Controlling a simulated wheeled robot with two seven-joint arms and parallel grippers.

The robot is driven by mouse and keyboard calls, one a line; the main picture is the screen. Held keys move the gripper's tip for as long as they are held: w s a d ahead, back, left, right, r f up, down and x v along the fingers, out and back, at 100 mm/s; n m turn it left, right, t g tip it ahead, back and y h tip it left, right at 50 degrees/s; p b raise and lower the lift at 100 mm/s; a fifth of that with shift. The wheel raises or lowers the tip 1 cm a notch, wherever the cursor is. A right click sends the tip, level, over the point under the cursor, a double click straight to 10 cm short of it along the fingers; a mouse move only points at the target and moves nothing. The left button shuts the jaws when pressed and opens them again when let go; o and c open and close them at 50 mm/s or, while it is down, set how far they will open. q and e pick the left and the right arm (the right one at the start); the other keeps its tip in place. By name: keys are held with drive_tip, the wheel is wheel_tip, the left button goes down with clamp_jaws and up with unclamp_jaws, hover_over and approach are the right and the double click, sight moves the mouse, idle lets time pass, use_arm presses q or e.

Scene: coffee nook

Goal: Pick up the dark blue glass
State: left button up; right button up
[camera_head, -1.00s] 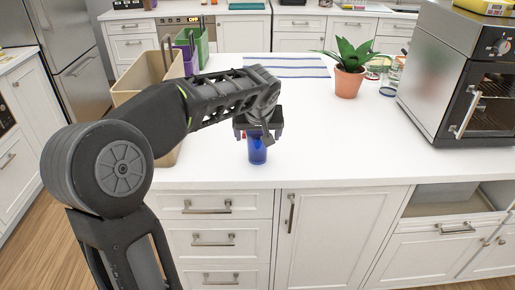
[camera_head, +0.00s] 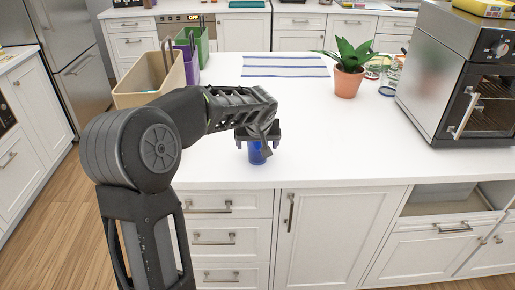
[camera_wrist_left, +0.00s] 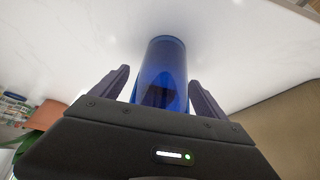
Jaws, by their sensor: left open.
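The dark blue glass (camera_head: 257,153) stands upright on the white counter near its front edge in the head view. My left gripper (camera_head: 258,143) is above it and hides its upper part. In the left wrist view the glass (camera_wrist_left: 163,72) lies between the two spread fingers of my left gripper (camera_wrist_left: 158,92). A gap shows on each side of the glass, so the fingers are open and do not hold it. My right gripper is in neither view.
A beige bin (camera_head: 148,80), a purple bin (camera_head: 187,58) and a green bin (camera_head: 202,45) stand at the back left. A striped mat (camera_head: 285,67) lies at the back. A potted plant (camera_head: 348,80) and an oven (camera_head: 440,80) stand at the right. The counter right of the glass is clear.

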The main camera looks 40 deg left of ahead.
use_arm(q)
drive_tip(key=shift+c, duration=0.3)
drive_tip(key=c, duration=1.6)
